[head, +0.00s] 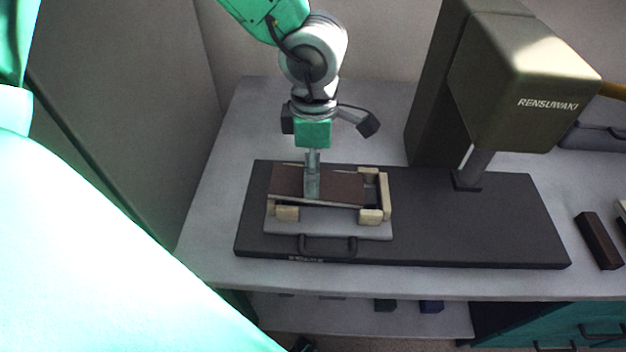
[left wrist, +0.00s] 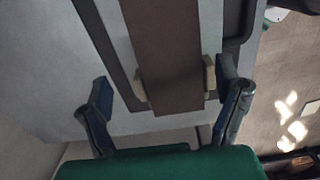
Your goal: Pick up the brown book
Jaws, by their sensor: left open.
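The brown book (head: 340,190) lies across a pale wooden frame (head: 385,194) on a light grey plate (head: 345,222), slightly tilted. In the left wrist view the brown book (left wrist: 172,60) runs between the two spread fingers of my left gripper (left wrist: 170,100), with a gap on each side. The gripper is open and holds nothing. Whether the fingertips reach below the book's edges I cannot tell. My right gripper is not in view.
The plate has a dark handle (head: 328,244) in front and rests on the black base (head: 480,225) of a large olive press (head: 525,85) marked RENSUWAKI. A dark brown block (head: 599,241) lies on the grey table (head: 205,235) at the right. A wall stands behind.

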